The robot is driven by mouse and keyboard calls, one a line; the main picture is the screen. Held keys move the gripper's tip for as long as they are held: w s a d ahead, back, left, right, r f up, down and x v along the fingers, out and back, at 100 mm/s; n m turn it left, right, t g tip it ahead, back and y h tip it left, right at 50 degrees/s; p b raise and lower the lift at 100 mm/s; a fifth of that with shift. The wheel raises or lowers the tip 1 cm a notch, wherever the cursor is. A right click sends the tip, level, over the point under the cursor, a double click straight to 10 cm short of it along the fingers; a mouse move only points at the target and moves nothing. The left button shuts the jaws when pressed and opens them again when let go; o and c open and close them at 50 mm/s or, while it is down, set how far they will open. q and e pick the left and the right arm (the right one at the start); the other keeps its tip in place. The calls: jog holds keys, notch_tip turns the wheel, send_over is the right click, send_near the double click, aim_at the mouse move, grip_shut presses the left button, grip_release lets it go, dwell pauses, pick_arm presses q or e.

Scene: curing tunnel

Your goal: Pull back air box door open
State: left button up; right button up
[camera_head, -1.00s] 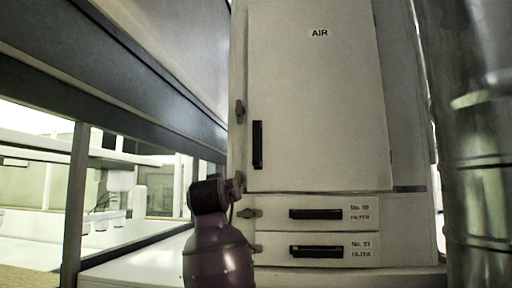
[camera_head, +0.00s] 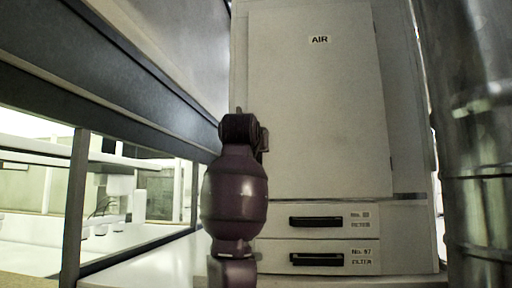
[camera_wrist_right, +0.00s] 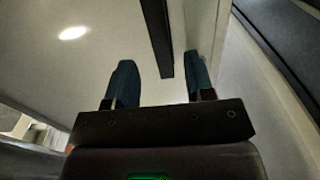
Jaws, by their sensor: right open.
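The air box door (camera_head: 320,100) is a tall pale panel labelled AIR on the cabinet front; it looks shut. Its black vertical handle, near the left edge, is hidden behind my arm in the head view. In the right wrist view the handle (camera_wrist_right: 157,35) is a dark bar running down between my fingers, closer to the right one. My right gripper (camera_wrist_right: 159,58) is open, its two blue-green fingers apart with the door surface (camera_wrist_right: 80,70) ahead. I cannot tell whether the fingers touch the handle. My left gripper is not in view.
Two filter drawers, the upper (camera_head: 340,216) and lower (camera_head: 345,257), sit below the door. A shiny metal column (camera_head: 470,150) stands at the right. A dark-framed window wall (camera_head: 73,205) runs along the left. In the wrist view a dark beam (camera_wrist_right: 290,40) passes at the right.

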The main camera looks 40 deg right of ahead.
jog(key=shift+p+x, duration=0.8)
jog(key=shift+x, duration=2.35)
jog(key=shift+c, duration=0.3)
jog(key=shift+s, duration=0.1)
grip_shut()
